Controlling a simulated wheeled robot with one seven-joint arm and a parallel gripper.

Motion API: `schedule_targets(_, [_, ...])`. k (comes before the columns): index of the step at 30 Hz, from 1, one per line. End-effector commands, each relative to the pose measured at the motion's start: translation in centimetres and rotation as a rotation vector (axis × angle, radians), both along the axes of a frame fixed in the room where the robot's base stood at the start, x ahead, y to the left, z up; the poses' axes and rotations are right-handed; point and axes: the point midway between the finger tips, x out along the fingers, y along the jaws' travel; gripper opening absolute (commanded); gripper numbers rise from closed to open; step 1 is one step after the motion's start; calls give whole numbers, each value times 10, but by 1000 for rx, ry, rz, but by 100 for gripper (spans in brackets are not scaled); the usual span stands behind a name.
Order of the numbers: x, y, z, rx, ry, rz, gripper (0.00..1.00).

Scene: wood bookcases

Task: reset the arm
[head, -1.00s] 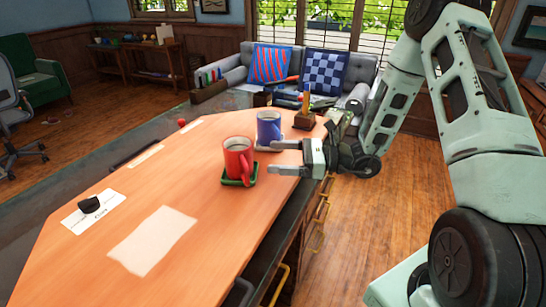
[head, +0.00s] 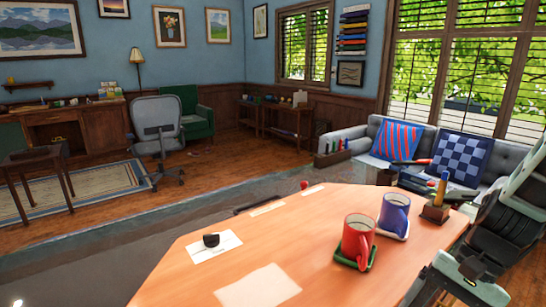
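My arm is folded at the right edge of the head view, with pale green links and dark round joints. Its end, my gripper (head: 466,280), seems to be the pale and dark part at the lower right, beside the table's right side. Its fingertips cannot be made out, so I cannot tell whether it is open or shut. Nothing is seen held in it. The wooden table (head: 330,215) stands in front, apart from the visible gripper part as far as I can tell.
A red mug (head: 357,236) on a green coaster and a blue mug (head: 395,211) stand near the table's right side. Paper (head: 258,287) lies in front. A grey sofa (head: 345,143) is beyond.

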Motion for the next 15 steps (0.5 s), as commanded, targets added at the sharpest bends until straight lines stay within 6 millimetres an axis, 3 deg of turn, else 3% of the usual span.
schedule_targets(3, [-1, -21, 11, -188, -176, 225, 85])
schedule_targets(9, [13, -42, 34, -394, -429, 501, 85])
schedule_targets(13, [26, -46, 54, -491, -587, 655, 85])
schedule_targets(14, [26, -40, 59, -496, -609, 691, 85])
schedule_targets(15, [21, -23, 61, -468, -599, 734, 85])
